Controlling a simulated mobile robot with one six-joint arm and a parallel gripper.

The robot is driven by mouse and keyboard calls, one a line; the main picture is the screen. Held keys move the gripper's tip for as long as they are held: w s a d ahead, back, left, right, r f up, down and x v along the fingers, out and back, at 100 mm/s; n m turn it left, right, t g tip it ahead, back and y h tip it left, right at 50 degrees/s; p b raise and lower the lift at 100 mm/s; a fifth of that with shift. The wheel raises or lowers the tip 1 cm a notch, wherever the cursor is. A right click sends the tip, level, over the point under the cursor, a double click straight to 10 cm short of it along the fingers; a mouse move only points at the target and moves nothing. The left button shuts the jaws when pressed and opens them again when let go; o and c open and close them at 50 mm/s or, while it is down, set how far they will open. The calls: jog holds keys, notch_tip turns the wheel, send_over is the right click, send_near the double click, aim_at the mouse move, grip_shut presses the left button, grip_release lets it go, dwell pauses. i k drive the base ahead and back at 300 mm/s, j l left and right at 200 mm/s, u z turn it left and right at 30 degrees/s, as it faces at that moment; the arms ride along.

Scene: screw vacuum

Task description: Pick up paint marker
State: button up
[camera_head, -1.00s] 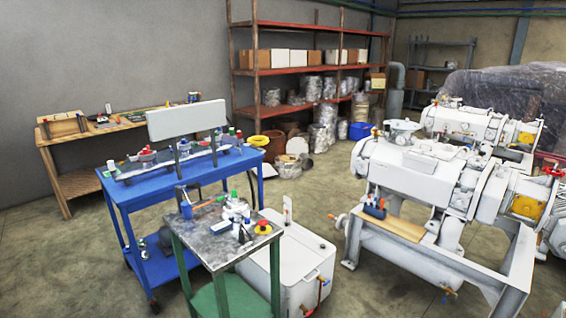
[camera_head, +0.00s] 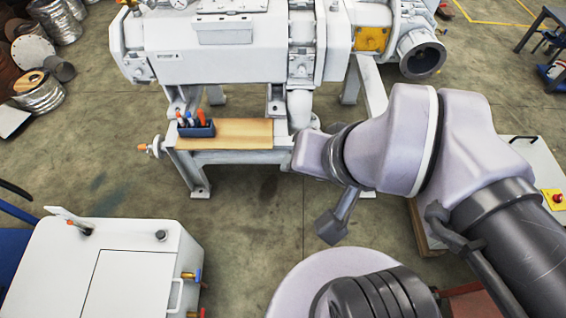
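A dark blue holder (camera_head: 197,131) stands on the left end of a wooden board (camera_head: 245,134) on the front of the machine's frame. Several pen-like items stand upright in it: a blue-tipped one (camera_head: 180,116), an orange-tipped one (camera_head: 189,117) and a thicker red-orange one (camera_head: 201,115). They are too small to tell which is the paint marker. My arm reaches in from the right. A grey part at its end, seemingly my gripper (camera_head: 332,228), hangs below the wrist, right of the board and apart from the holder. Its fingers cannot be made out.
The large white machine (camera_head: 230,50) rises behind the board. A white cabinet (camera_head: 110,262) with small coloured valves stands at the lower left. Another white box (camera_head: 535,165) with a red button is at the right. The concrete floor before the board is clear.

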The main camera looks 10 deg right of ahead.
aim_at(179, 118)
jog(key=i+j+u, duration=0.15)
jog(key=i+u, duration=0.2)
jog(key=i, duration=0.25)
jog(key=i+u, duration=0.35)
jog(key=i, duration=0.25)
jog(key=i+l+u, duration=0.2)
jog(key=i+u, duration=0.2)
jog(key=i, duration=0.2)
jog(key=k+l+u, duration=0.15)
jog(key=u, duration=0.25)
jog(key=k+l+u, duration=0.15)
jog(key=u, duration=0.25)
